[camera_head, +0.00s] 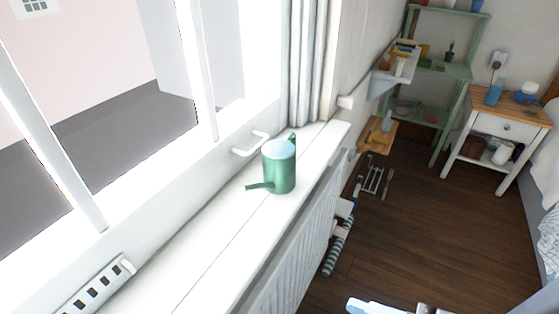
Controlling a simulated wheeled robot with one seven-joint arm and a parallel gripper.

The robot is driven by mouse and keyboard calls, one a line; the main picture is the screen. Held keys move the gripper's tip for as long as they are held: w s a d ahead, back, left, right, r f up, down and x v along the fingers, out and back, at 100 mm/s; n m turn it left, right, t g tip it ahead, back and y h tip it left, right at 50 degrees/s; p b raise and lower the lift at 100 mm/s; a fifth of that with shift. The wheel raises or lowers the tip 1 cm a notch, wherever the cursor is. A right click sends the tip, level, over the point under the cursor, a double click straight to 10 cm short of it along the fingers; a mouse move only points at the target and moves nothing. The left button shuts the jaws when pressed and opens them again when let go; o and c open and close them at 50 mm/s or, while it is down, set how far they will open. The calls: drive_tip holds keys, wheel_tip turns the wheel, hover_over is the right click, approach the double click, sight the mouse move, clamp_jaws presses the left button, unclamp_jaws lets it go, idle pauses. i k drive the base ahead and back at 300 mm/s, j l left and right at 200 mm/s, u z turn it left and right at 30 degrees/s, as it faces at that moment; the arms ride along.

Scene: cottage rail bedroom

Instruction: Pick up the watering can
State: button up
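The green watering can (279,167) stands upright on the white window sill (216,232), right of the picture's centre line of the window. Its body is a plain cylinder. Its spout points to the left, low over the sill, and a handle shows at its upper right. Nothing touches it from above. I cannot make out my gripper in this view. A white and blue part cut off at the bottom edge is too little seen to tell what it is.
The window frame and its white handle (248,145) are just behind the can. A curtain (306,65) hangs beyond it. A radiator (290,262) is below the sill. A green shelf (444,68) and white side table (492,130) stand at the back right. Several items lie along the wall; wooden floor (420,225) is open.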

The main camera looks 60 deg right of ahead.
sight(278, 156)
drive_tip(key=k+j, duration=0.1)
drive_tip(key=j, duration=0.65)
drive_tip(key=k+j+z, duration=0.1)
drive_tip(key=j, duration=0.3)
drive_tip(key=k+j, duration=0.15)
drive_tip(key=j, duration=0.2)
